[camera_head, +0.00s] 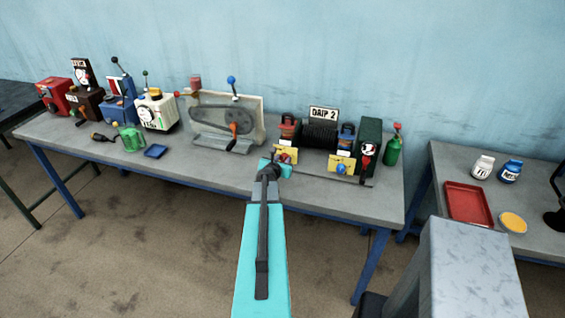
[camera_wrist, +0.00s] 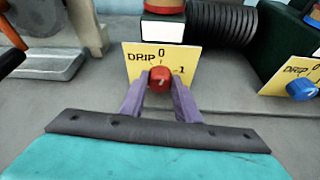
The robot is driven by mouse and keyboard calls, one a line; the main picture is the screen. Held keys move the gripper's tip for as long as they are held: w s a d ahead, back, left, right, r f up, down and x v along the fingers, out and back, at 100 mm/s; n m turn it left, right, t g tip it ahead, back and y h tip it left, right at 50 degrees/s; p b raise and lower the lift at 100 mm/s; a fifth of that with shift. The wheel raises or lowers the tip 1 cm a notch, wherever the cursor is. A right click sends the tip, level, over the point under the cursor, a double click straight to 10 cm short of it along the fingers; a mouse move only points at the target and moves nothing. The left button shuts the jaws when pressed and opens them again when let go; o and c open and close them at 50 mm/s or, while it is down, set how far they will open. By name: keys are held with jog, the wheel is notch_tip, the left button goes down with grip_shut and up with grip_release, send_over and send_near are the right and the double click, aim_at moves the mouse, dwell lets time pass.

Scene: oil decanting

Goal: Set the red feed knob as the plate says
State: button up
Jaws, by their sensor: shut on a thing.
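The red feed knob (camera_wrist: 160,77) sits on a yellow dial plate (camera_wrist: 133,61) marked DRIP with 0 at the top and 1 at the right. My gripper (camera_wrist: 160,88) is shut on this knob, one finger on each side. The knob has a small pale mark, but I cannot tell which number it points to. In the head view the yellow dial plate (camera_head: 291,150) is partly behind my gripper (camera_head: 275,163). A white sign (camera_head: 323,114) above the black ribbed cylinder seems to read DRIP 2.
A second yellow plate (camera_head: 335,162) with a blue knob (camera_head: 341,169) stands to the right. A dark green block with a red-handled lever (camera_head: 367,160) and a green bottle (camera_head: 393,150) are beyond it. A grey belt machine (camera_head: 255,118) stands to the left.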

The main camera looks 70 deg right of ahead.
jog(key=m+t+b, duration=0.1)
jog(key=m, duration=0.1)
jog(key=m+t+b, duration=0.1)
jog(key=shift+s+a+f+t+b, duration=0.1)
jog(key=shift+s+f+t+b, duration=0.15)
jog(key=shift+t+b, duration=0.1)
jog(key=shift+m, duration=0.3)
jog(key=shift+s+f+m+t+h+b, duration=0.15)
jog(key=shift+m+t+b, duration=0.2)
jog(key=shift+m+b, duration=0.35)
jog(key=shift+r+m+t+h+b, duration=0.15)
jog(key=shift+m+t+b, duration=0.15)
jog(key=shift+m+b, duration=0.35)
jog(key=shift+f, duration=0.1)
jog(key=o, duration=1)
jog(key=shift+o, duration=0.2)
jog(key=shift+s+a, duration=0.1)
jog(key=shift+a, duration=0.05)
jog(key=shift+v, duration=1)
jog(key=shift+r+b+v, duration=0.15)
jog(key=shift+b+v, duration=0.2)
jog(key=shift+v, duration=1.1)
jog(key=shift+r+b+v, duration=0.1)
jog(key=shift+b+v, duration=0.2)
jog(key=shift+v, duration=1.15)
